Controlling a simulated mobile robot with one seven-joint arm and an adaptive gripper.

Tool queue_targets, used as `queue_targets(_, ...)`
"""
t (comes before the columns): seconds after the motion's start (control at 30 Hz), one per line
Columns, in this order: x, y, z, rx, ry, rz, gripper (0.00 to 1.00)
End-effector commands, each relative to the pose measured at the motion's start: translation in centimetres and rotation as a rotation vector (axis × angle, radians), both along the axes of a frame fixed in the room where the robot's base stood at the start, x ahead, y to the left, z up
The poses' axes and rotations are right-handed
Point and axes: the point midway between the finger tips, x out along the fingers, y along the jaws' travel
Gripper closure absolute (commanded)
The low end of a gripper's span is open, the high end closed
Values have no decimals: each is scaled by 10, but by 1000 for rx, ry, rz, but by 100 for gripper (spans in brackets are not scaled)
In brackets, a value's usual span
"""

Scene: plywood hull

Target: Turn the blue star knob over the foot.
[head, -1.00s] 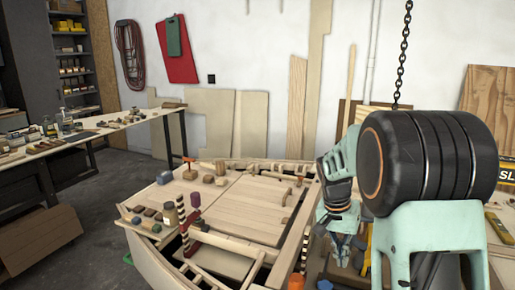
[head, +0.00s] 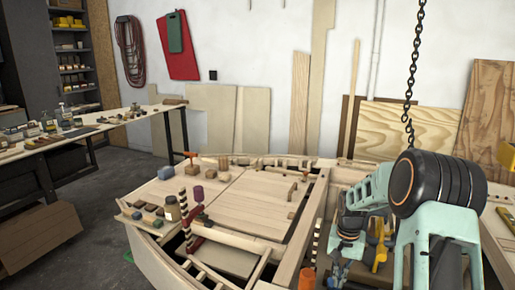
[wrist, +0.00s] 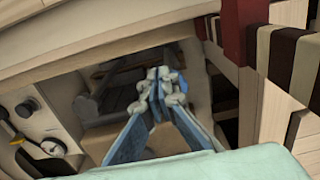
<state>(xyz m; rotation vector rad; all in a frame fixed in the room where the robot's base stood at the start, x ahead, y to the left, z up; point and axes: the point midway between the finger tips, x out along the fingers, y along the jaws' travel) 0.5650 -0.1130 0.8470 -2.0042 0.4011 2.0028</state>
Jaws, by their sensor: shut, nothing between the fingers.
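My gripper (wrist: 160,88) is in the middle of the wrist view, its blue-padded fingers together and empty. It points into a shadowed bay of the plywood hull, below a pale wooden edge. In the head view my gripper (head: 338,271) is low right of centre, partly hidden by the hull and my arm. I cannot make out a blue star knob for certain. The foot cannot be told apart.
The plywood hull (head: 262,212) fills the middle, with several blocks and a jar (head: 172,209) on it. A striped post (wrist: 290,52) and a dark red bar (wrist: 240,32) stand close at upper right in the wrist view. Dark round knobs (wrist: 50,148) are at left. A chain (head: 410,80) hangs behind.

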Motion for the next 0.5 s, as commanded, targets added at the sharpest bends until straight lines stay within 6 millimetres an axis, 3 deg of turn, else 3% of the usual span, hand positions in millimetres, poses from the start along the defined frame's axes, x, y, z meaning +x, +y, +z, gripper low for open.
queue_targets(0.03,0,0,-12,0,1,0,100)
queue_targets(0.2,0,0,-33,0,2,0,100)
queue_targets(0.5,0,0,-42,-1,0,0,100)
